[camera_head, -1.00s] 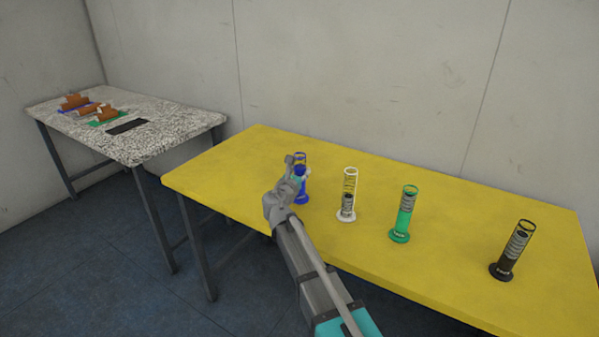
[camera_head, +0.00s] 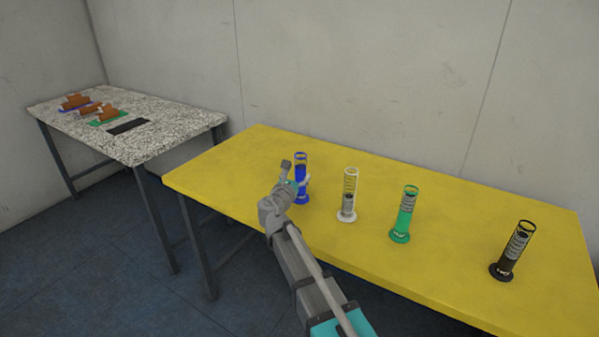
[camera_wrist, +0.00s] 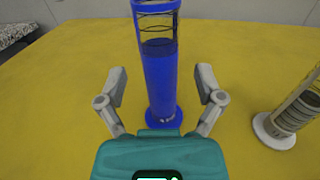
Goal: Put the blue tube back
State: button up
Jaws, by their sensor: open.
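The blue tube (camera_head: 301,170) stands upright on its round base on the yellow table (camera_head: 236,174), leftmost in the row of tubes. In the wrist view the blue tube (camera_wrist: 160,82) is straight ahead, its body solid blue and its top see-through with dark rings. My gripper (camera_head: 295,176) is at the tube's near left side in the head view. In the wrist view my gripper (camera_wrist: 162,86) is open, one finger on each side of the tube, with yellow table showing between each finger and the tube. Nothing is held.
A white tube (camera_head: 349,193), a green tube (camera_head: 405,214) and a black tube (camera_head: 512,251) stand to the right. The white tube (camera_wrist: 292,112) is close right in the wrist view. A speckled table (camera_head: 170,133) at left holds brown items (camera_head: 108,115) and a bare black pad (camera_head: 128,126).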

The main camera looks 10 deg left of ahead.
jog(key=s+a, duration=0.1)
jog(key=s, duration=0.7)
jog(key=shift+s+a, duration=0.2)
jog(key=shift+s, duration=0.15)
